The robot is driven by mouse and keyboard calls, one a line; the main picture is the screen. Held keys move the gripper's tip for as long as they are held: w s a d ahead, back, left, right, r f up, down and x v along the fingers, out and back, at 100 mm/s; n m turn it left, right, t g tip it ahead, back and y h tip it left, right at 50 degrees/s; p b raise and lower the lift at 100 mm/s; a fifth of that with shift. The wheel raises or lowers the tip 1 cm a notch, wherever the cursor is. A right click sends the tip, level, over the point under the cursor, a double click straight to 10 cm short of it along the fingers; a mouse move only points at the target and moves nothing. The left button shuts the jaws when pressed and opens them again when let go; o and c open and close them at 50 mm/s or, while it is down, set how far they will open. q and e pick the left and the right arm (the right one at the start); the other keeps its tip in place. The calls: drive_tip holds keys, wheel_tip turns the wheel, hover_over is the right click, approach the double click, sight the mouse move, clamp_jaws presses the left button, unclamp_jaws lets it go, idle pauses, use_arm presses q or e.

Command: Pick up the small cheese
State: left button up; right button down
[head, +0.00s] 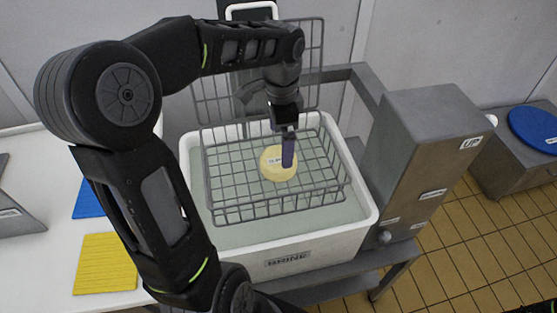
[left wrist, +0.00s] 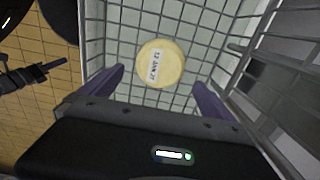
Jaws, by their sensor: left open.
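The small cheese (head: 272,166) is a pale yellow round with a white label, lying in a grey wire basket (head: 230,213) inside a white tub. It also shows in the left wrist view (left wrist: 172,66), ahead of and between the two fingers. My left gripper (head: 288,150) points down over the basket and covers part of the cheese's right side in the head view. In the left wrist view its purple fingers (left wrist: 159,92) are spread apart, with nothing between them. The cheese appears apart from the fingertips.
The white tub (head: 350,238) holds pale liquid around the basket, whose wire walls rise near the gripper. A grey metal box (head: 420,150) marked "UP" stands to the right. Blue and yellow cloths (head: 104,264) lie on the white counter at left.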

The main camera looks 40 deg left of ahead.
sight(279, 156)
use_arm(q)
drive_tip(key=shift+f, duration=1.25)
drive_tip(key=shift+f, duration=0.1)
drive_tip(key=f, duration=0.2)
drive_tip(key=f+p, duration=0.1)
drive_tip(key=f, duration=0.2)
drive_tip(key=shift+s+a, duration=0.15)
drive_tip(key=shift+s, duration=0.05)
drive_tip(key=shift+c, duration=0.4)
drive_tip(key=c, duration=1.7)
